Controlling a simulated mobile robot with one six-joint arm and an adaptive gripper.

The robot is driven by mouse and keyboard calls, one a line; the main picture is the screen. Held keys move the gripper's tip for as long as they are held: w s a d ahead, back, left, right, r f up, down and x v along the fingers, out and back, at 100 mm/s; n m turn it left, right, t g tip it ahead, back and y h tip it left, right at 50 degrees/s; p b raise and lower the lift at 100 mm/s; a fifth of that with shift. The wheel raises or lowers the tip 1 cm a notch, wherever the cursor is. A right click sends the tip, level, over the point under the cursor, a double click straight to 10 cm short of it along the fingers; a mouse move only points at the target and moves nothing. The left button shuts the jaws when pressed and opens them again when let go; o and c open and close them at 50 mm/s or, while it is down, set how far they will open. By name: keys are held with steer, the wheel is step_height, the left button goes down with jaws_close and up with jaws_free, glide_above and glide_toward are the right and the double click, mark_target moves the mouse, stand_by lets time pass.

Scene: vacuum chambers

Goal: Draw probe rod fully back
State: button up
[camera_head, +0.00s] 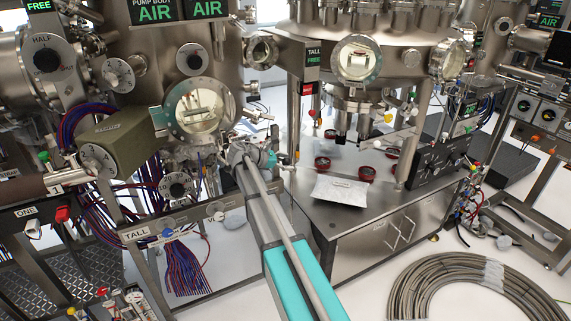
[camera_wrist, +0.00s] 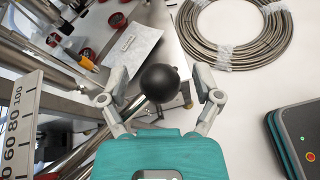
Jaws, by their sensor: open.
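A black ball knob (camera_wrist: 159,83) sits between the two fingers of my gripper (camera_wrist: 160,98) in the wrist view. The fingers are spread wide, with a gap on each side of the knob. A shiny metal rod (camera_wrist: 82,150) runs from the lower left toward the knob; my gripper hides part of it, so I cannot tell surely that they join. A white scale (camera_wrist: 20,125) marked 60, 80 and 100 stands at the left. In the head view my gripper (camera_head: 243,150) is near the round chamber window (camera_head: 200,105), and the knob cannot be made out.
A steel bench (camera_head: 340,225) holds a white packet (camera_head: 341,190) and several red-rimmed round parts (camera_head: 368,173). A large hose coil (camera_head: 470,285) lies on the floor at the right. Bundled cables (camera_head: 190,265) hang below the left chamber.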

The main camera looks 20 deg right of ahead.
jaws_close()
steer(key=shift+s, duration=0.1)
steer(key=shift+s, duration=0.1)
steer(key=s+d, duration=0.3)
steer(key=s, duration=0.2)
steer(key=shift+s, duration=0.15)
steer(key=shift+f, duration=0.1)
